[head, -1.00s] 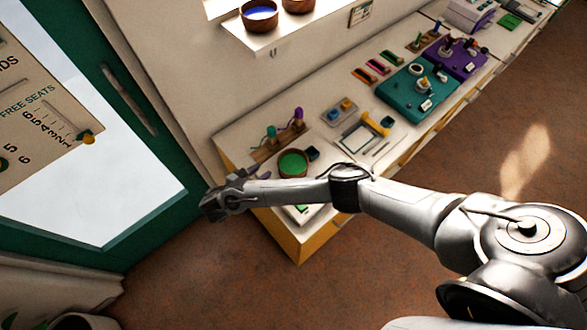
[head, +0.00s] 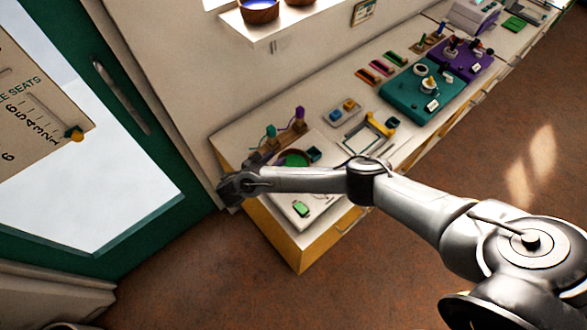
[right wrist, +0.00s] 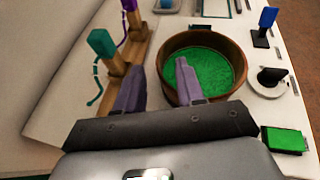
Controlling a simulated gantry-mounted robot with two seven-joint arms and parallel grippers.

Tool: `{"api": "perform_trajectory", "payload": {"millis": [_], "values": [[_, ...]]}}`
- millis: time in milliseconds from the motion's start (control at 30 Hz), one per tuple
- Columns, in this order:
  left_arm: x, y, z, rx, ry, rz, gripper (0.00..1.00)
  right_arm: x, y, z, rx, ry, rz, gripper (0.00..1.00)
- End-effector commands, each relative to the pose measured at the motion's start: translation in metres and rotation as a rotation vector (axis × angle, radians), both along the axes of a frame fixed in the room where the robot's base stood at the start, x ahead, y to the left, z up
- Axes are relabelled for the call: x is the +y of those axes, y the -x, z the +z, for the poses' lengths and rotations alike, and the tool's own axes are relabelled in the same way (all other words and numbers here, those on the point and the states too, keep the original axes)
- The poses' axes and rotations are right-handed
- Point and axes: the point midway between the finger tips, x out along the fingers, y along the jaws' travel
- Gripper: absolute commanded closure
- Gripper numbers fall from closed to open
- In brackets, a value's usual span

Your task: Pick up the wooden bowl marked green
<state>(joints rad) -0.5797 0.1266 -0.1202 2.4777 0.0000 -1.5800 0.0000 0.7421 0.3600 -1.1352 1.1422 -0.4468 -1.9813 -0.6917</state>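The wooden bowl with the green inside (head: 295,158) stands on the counter's near left end, partly hidden behind my right arm. In the right wrist view the bowl (right wrist: 239,60) is upright, with its round brown wall and green inside showing. My right gripper (head: 254,164) is open beside the bowl in the head view. In the right wrist view the right gripper (right wrist: 160,66) has one finger left of the bowl and the other overlapping its left rim and green inside. Contact cannot be told. My left gripper is not in view.
A wooden stand with teal and purple pegs (right wrist: 117,55) is close left of the bowl. A green pad (right wrist: 285,140) and a black knob on a white disc (right wrist: 268,84) are to its right. A blue-filled bowl (head: 259,12) is on the wall shelf.

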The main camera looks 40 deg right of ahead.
Motion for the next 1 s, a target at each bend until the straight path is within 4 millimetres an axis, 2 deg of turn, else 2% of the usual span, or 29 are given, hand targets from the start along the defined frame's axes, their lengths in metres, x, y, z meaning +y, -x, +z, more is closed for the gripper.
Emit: {"api": "perform_trajectory", "payload": {"millis": [100, 200, 467, 700, 1000], "values": [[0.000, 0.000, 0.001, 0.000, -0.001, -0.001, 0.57, -0.016, -0.004, -0.005, 0.000, 0.004, -0.002, 0.62], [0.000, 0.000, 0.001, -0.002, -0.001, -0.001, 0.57, -0.024, -0.006, -0.009, -0.001, 0.003, -0.002, 0.62], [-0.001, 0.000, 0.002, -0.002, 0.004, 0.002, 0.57, -0.026, -0.006, -0.010, -0.001, 0.001, 0.000, 0.62], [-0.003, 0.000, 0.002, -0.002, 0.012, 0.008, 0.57, -0.026, -0.006, -0.010, -0.001, 0.001, 0.000, 0.99], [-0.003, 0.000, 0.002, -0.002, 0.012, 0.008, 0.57, -0.026, -0.006, -0.010, -0.001, 0.001, 0.000, 1.00]]}}
